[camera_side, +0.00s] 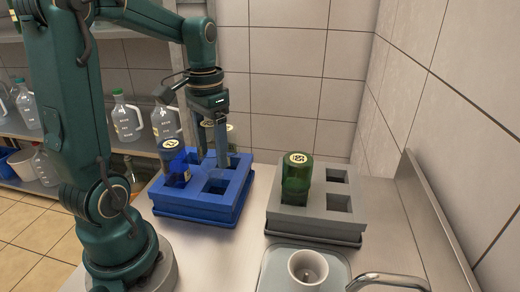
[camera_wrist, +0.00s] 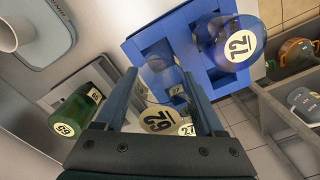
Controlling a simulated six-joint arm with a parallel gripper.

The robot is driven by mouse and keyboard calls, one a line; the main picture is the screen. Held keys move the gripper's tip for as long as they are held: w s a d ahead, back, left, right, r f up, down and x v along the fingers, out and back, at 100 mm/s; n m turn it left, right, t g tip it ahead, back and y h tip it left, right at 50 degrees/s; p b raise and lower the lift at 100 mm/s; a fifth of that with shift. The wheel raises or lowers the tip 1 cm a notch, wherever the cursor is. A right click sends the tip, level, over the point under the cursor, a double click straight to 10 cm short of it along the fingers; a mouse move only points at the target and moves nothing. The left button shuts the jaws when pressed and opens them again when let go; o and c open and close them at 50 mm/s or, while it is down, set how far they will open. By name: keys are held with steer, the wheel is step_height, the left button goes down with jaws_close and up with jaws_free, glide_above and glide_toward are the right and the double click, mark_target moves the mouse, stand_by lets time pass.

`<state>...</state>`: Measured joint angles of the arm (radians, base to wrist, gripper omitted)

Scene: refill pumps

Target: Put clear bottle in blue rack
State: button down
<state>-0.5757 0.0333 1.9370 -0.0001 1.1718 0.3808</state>
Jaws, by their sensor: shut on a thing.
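My gripper (camera_side: 213,155) points down over the back of the blue rack (camera_side: 213,214). In the wrist view its two fingers (camera_wrist: 160,76) are shut on a clear bottle (camera_wrist: 160,119) with a round pale number label on top. The bottle's see-through lower body lies against the blue rack (camera_wrist: 138,45). I cannot tell how deep it sits in a compartment. A blue bottle (camera_side: 175,163) stands in the rack's left side; it also shows in the wrist view (camera_wrist: 232,42). A front compartment of the rack looks empty.
A grey rack (camera_side: 315,222) to the right holds a green bottle (camera_side: 297,178) and has empty compartments. Another number label (camera_wrist: 187,129) shows beside my right finger. A white cup (camera_side: 307,267) stands in a tray at the front. Shelves with jugs (camera_side: 126,119) stand behind left.

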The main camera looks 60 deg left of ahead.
mark_target(209, 123)
steer(key=shift+f, duration=1.4)
steer(key=shift+f, duration=0.1)
steer(key=shift+f, duration=0.7)
steer(key=shift+f, duration=0.55)
jaws_free()
steer(key=shift+r, duration=4.5)
